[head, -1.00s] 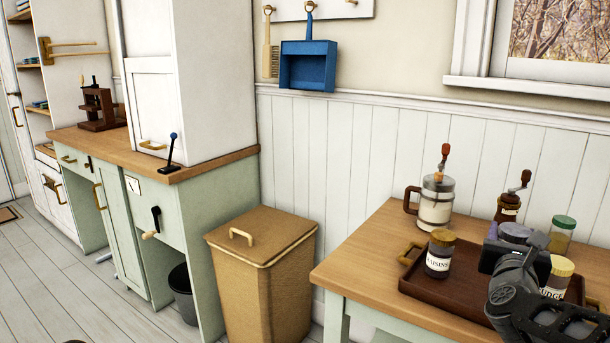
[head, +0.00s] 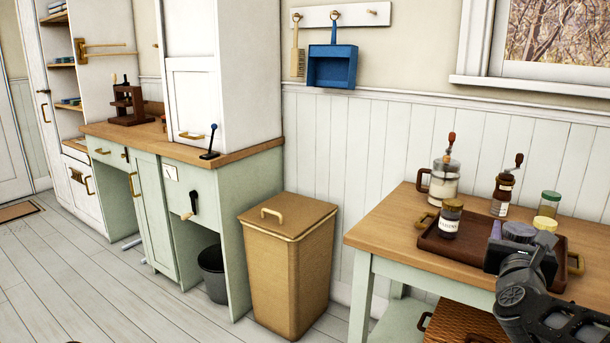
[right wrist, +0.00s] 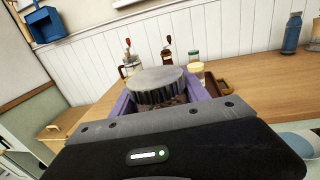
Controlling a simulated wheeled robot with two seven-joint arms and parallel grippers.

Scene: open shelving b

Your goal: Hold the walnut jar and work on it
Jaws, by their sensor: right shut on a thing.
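My right gripper (head: 518,236) is in front of the tray on the wooden table. In the right wrist view, its purple fingers (right wrist: 167,100) are shut on a jar with a ribbed grey lid (right wrist: 160,84), taken as the walnut jar. A little brown shows under the lid; the label and most of the body are hidden. In the head view, the lid (head: 519,229) shows between the fingers, with the gripper body covering the rest. My left gripper is not in view.
The brown tray (head: 430,236) bears a raisins jar (head: 451,219) and a yellow-lidded jar (head: 545,223). Behind stand a crank-topped glass jar (head: 444,182), a brown grinder (head: 503,192) and a green-lidded jar (head: 549,203). A tan bin (head: 288,270) stands left of the table.

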